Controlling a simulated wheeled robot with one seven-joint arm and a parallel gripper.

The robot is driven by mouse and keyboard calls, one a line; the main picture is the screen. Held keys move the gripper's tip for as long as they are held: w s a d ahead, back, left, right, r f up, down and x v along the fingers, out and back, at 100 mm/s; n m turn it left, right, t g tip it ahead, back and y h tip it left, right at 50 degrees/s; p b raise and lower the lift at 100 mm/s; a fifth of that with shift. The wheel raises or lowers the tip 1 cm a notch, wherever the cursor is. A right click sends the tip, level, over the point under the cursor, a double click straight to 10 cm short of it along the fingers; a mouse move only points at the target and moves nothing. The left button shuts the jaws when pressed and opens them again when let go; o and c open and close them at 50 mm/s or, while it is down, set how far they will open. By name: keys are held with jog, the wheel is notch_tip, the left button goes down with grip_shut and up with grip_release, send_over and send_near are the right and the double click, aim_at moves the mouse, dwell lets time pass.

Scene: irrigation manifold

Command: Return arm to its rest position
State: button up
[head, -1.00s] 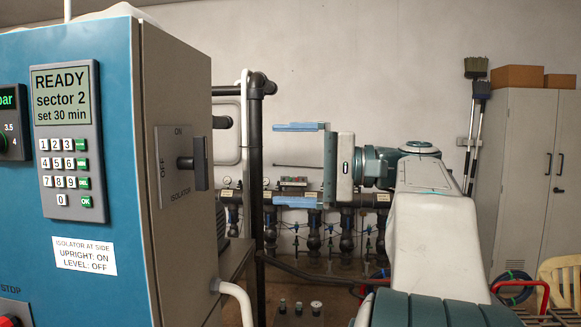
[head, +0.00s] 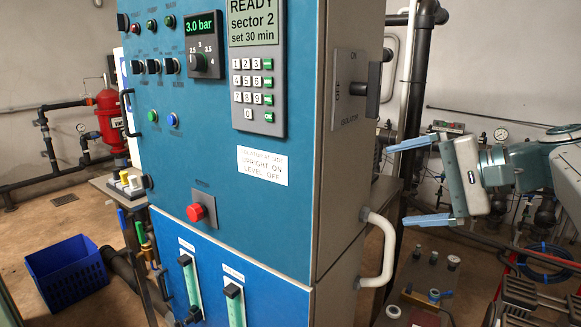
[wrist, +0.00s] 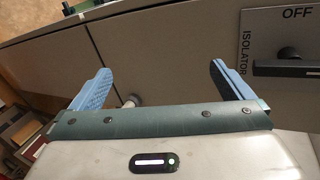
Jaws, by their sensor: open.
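My gripper (head: 420,182) is open and empty at the right of the head view, with its two blue fingers pointing left toward the side of the blue control cabinet (head: 225,160). In the wrist view my gripper (wrist: 155,85) also shows its fingers wide apart, with nothing between them. The isolator switch (head: 373,90) is on the cabinet's grey side, above and left of my gripper. Its dark handle (wrist: 290,67) lies at the right of the wrist view, apart from the fingers. The cabinet display reads "READY sector 2 set 30 min".
A pale handle (head: 388,250) juts from the cabinet's side, below and left of my gripper. A blue crate (head: 65,285) and a red tank (head: 110,120) stand at the left. Pipes and gauges line the wall behind my arm. A low bench with small parts (head: 425,275) is below.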

jog(key=s+a+f+n+g+h, duration=0.1)
jog(key=s+f+n+h, duration=0.2)
jog(key=f, duration=0.6)
jog(key=s+a+f+n+g+h, duration=0.2)
jog(key=s+f+h, duration=0.2)
jog(key=f, duration=0.5)
jog(key=s+a+f+n+g+h, duration=0.1)
jog(key=s+a+f+n+h, duration=0.1)
jog(key=s+f, duration=0.4)
notch_tip(320, 180, down, 4)
jog(key=shift+s+r+n+g+h, duration=0.15)
jog(key=shift+s+n+g+h, duration=0.15)
jog(key=shift+n+h, duration=0.6)
